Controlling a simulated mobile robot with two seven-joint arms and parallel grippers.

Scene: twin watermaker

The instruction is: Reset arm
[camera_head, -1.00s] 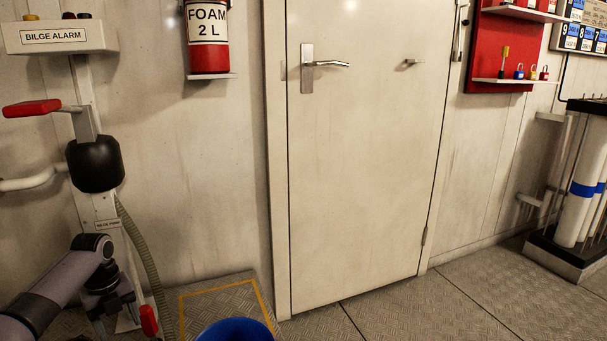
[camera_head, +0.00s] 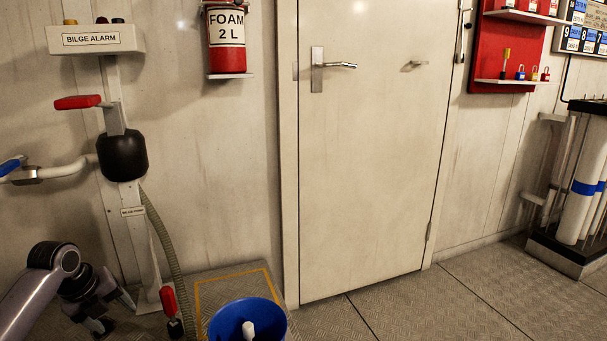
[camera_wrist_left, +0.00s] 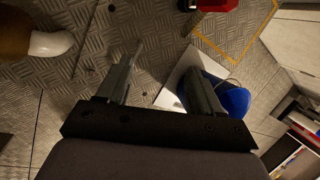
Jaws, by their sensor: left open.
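My left arm enters at the lower left of the head view. Its gripper (camera_head: 113,313) hangs low in front of the bilge pump stand, fingers apart and pointing down to the right. In the left wrist view the gripper (camera_wrist_left: 164,60) is open, with its two fingers spread and nothing between them. Diamond-plate floor shows past the fingertips. My right arm and gripper are not in view.
The bilge pump (camera_head: 122,156) has a red handle (camera_head: 78,102) and a hose beside my left gripper. A blue bucket (camera_head: 222,322) with a white item inside stands right of it. A closed door (camera_head: 365,180) is ahead.

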